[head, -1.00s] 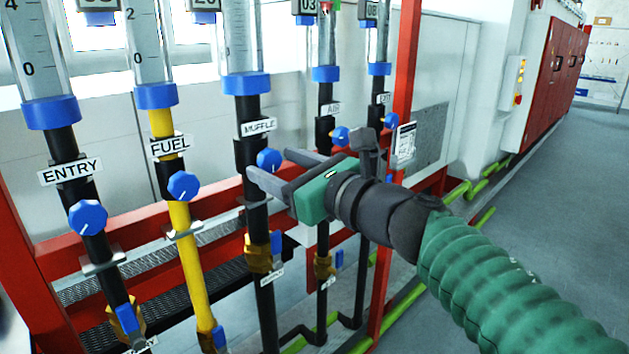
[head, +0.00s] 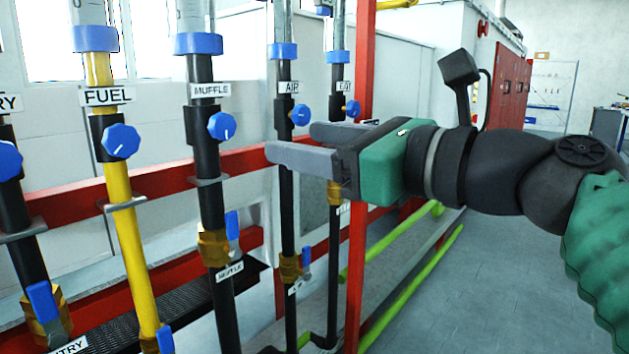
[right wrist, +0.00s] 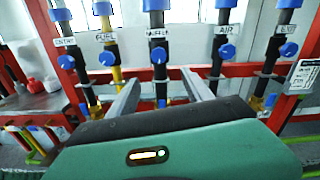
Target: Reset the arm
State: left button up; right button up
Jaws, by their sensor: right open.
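My right arm comes in from the right in the head view. Its gripper (head: 305,144) is open and empty, with its two grey fingers pointing left toward the pipes. In the head view the fingers overlap the AIR pipe and end to the right of the MUFFLE pipe (head: 208,165). The right wrist view shows both fingers (right wrist: 165,95) spread apart, one to each side of the MUFFLE pipe's lower part, with nothing between them that I can see held. Whether they touch any pipe I cannot tell. My left gripper is not in view.
Upright pipes with blue knobs stand ahead: FUEL (head: 121,140), yellow, with its knob, MUFFLE with its knob (head: 222,126), and AIR with its knob (head: 300,116). A red post (head: 361,250) stands below and beside my gripper. The grey floor (head: 480,290) at right is clear.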

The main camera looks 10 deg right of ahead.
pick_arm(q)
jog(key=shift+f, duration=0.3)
pick_arm(e)
jog(key=shift+s+d, duration=0.15)
jog(key=shift+s, duration=0.15)
